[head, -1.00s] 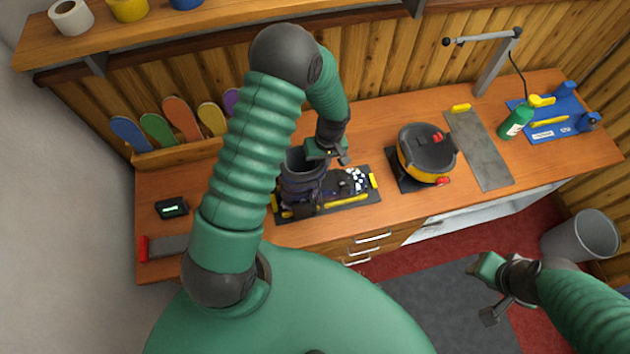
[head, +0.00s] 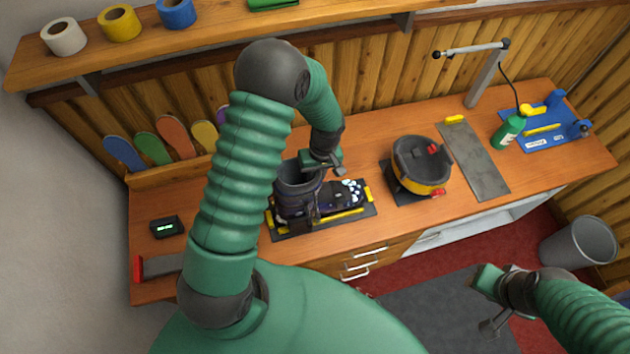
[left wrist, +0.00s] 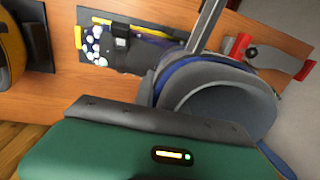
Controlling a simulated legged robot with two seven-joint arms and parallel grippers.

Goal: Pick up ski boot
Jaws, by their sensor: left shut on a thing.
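The ski boot (head: 295,205) is dark grey and stands upright over the left part of a black mat (head: 277,235) on the bench. My left gripper (head: 322,163) is shut on the upper rim of its cuff. In the left wrist view the boot's open grey cuff (left wrist: 225,88) with a blue lining lies just beyond the green gripper body. I cannot tell whether the sole touches the mat. My right gripper (head: 487,302) is open and empty, off the front of the bench with its fingers apart.
A black and yellow round holder (head: 422,165) stands right of the mat. A grey plate (head: 475,160), a green bottle (head: 508,132) and a blue jig (head: 550,130) are farther right. A small black display (head: 165,227) is at left. A lamp arm (head: 470,50) rises at the back.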

